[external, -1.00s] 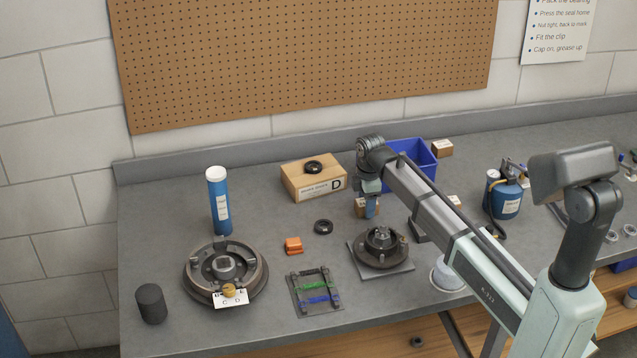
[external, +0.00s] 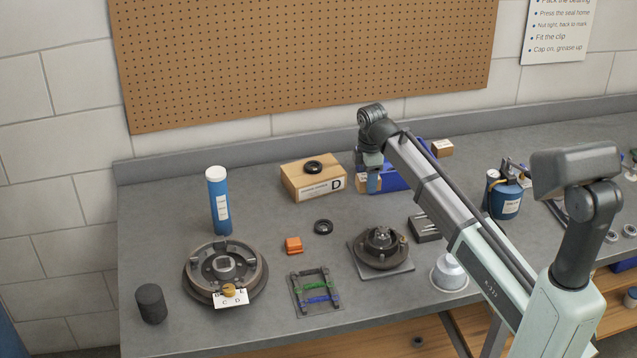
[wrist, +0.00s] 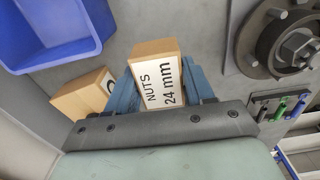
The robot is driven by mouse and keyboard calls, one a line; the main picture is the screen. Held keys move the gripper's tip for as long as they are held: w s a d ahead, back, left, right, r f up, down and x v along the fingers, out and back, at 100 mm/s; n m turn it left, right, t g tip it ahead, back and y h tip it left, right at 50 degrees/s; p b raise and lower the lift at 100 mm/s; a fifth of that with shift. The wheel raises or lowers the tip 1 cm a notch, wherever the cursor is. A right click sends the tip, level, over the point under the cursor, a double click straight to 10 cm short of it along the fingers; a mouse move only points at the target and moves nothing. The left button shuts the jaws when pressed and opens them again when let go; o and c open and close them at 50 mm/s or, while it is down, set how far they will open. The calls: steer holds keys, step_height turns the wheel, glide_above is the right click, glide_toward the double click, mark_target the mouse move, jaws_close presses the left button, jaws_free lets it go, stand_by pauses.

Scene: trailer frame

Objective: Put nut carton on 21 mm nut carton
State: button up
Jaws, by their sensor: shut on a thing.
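My gripper (external: 374,184) is shut on a tan carton (wrist: 155,75); its white label reads "NUTS 24 mm" in the wrist view. The blue fingers (wrist: 163,92) flank the carton. In the external view the held carton (external: 362,182) shows beside the fingers, in front of the blue bin, seemingly above the bench. Another tan carton (external: 443,147) stands behind the bin at the right; its label is too small to read. I cannot tell whether it is the 21 mm nut carton. My arm hides part of the bench to the right of the gripper.
The blue bin (wrist: 50,40) is close to the held carton. The wooden box marked D (external: 313,182) stands to its left with a black ring on top. A hub on a plate (external: 381,248) is in front. A grey block (external: 425,228) with rods sits beside my arm.

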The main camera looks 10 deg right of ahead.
steer(key=shift+r, duration=0.3)
steer(key=shift+d+r, duration=0.1)
steer(key=shift+d, duration=0.1)
steer(key=w+d+m, duration=0.2)
steer(key=w+d, duration=0.1)
steer(key=d, duration=0.8)
step_height(320, 180, up, 4)
steer(key=n, duration=0.2)
glide_above(443, 144)
steer(key=shift+f, duration=4.8)
steer(key=shift+f, duration=0.2)
